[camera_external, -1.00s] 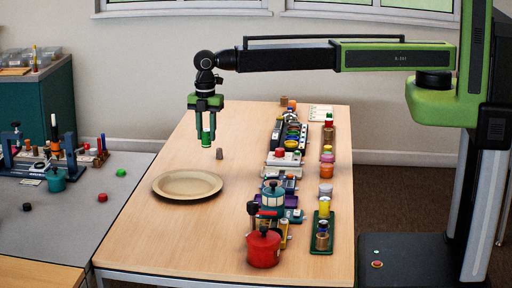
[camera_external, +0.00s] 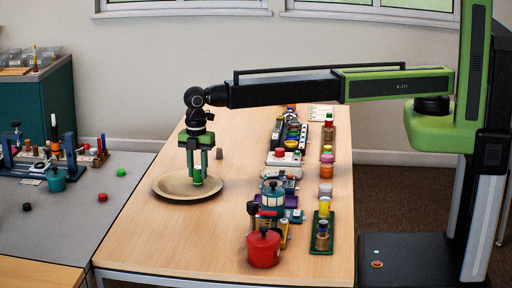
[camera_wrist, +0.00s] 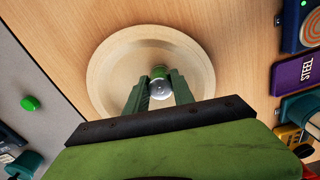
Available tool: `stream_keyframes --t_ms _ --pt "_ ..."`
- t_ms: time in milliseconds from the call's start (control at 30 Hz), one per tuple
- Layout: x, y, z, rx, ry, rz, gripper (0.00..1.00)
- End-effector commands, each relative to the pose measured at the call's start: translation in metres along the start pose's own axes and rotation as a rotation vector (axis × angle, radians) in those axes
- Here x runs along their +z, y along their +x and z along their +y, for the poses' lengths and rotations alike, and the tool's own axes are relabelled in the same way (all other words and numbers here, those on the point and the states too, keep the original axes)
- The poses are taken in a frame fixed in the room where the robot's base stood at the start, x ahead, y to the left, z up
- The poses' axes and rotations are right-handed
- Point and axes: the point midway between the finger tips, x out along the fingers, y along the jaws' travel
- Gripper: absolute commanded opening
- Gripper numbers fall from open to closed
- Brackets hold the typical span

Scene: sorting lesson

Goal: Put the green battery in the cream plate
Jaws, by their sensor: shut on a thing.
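The green battery (camera_external: 198,177) is upright between the fingers of my gripper (camera_external: 197,172), which is shut on it. The cream plate (camera_external: 165,190) lies on the wooden table, and the battery is over its right part in the external view. In the wrist view the battery (camera_wrist: 158,78) shows its green side and silver end between the fingertips (camera_wrist: 159,90), over the middle of the cream plate (camera_wrist: 105,75). I cannot tell whether the battery touches the plate.
A small grey-brown cylinder (camera_external: 219,154) stands behind the plate. A red pot (camera_external: 263,248) stands at the front right, by a row of trays and small goods along the table's right side. The table (camera_external: 170,235) in front of the plate is clear.

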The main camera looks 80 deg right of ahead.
Motion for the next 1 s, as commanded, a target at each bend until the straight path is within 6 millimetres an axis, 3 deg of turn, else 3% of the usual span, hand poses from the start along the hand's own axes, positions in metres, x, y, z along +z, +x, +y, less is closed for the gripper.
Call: stream_keyframes --t_ms 233,267,400,767,1000 --pt "0.000 0.003 0.000 0.000 0.000 0.000 0.00" --pt "0.000 0.001 0.000 0.000 0.000 0.000 0.33" --pt "0.000 0.001 0.000 0.000 0.000 0.000 0.51" --pt "0.000 -0.002 0.000 0.000 0.000 0.000 0.51" --pt "0.000 -0.033 0.000 0.000 0.000 0.000 0.51"
